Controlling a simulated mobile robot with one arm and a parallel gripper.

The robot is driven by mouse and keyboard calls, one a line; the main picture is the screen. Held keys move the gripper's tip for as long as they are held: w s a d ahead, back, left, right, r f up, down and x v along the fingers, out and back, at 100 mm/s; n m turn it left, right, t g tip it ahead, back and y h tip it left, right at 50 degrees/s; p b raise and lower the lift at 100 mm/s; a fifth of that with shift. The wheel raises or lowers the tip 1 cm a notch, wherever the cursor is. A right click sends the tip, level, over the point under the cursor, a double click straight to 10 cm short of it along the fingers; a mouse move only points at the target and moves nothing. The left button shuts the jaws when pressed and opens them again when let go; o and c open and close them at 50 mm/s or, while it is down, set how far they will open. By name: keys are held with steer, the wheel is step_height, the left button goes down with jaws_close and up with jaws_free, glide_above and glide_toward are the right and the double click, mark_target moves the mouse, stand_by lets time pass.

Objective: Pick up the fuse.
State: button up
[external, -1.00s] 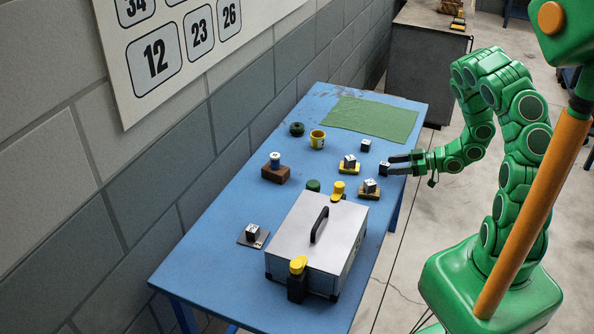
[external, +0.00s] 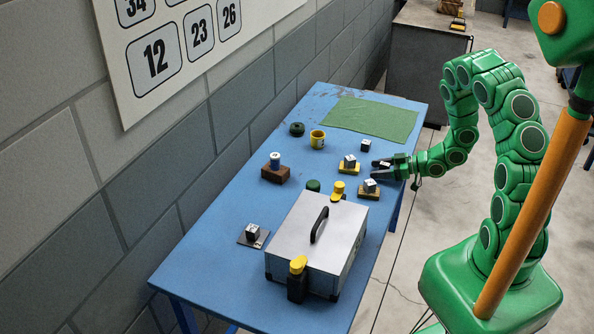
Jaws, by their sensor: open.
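My gripper (external: 376,170) is open and low over the right edge of the blue table (external: 215,250), pointing left. A small dark cube (external: 385,165) with a pale mark shows at its fingers, partly hidden; I cannot tell whether they touch it. No thing is clearly labelled as the fuse. I cannot tell for sure which thing is the fuse.
Light-topped cubes on yellow (external: 349,161) and tan (external: 370,186) bases stand close to my gripper. A grey case (external: 300,238) with a black handle fills the near right. A yellow mug (external: 317,139) and green mat (external: 372,118) are further back. The table's near left is clear.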

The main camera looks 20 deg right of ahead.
jaws_close()
steer(key=shift+r, duration=0.15)
steer(key=shift+r, duration=4.85)
